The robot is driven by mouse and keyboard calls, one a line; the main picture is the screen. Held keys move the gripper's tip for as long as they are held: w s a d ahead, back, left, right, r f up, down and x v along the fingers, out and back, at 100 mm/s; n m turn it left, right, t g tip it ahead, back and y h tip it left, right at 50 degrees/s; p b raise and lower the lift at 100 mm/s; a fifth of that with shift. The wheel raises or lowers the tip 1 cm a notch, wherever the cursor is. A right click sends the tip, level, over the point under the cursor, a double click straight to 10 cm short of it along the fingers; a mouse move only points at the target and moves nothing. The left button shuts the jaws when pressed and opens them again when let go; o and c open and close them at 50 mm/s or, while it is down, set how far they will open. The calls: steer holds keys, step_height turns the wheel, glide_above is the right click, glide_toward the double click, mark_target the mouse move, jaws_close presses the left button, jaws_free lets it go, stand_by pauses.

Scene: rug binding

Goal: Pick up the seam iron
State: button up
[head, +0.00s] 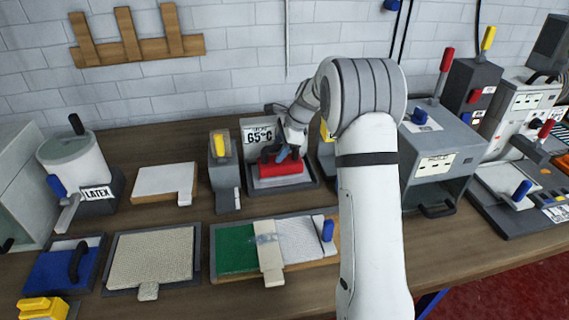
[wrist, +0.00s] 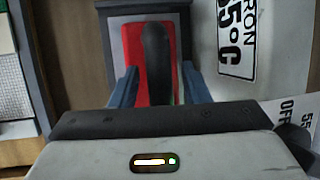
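The seam iron is a red block with a black handle. It sits on its grey stand (head: 313,184) in the head view, at the back middle of the bench, and its red body (head: 278,168) is partly hidden by my gripper (head: 287,153). In the wrist view the black handle (wrist: 157,55) runs up the middle over the red body (wrist: 132,45). My gripper (wrist: 159,88) has its two blue fingers apart, one on each side of the handle's near end, with a visible gap on both sides. It holds nothing.
A 65°C sign (head: 258,136) stands behind the iron. A yellow-topped grey device (head: 223,172) is close on the left, and a grey machine (head: 440,165) on the right. A board with green and white pieces (head: 237,248) lies in front.

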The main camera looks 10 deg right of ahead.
jaws_close()
stand_by(1.1)
steer(key=shift+w+r, duration=0.1)
steer(key=shift+r, duration=0.05)
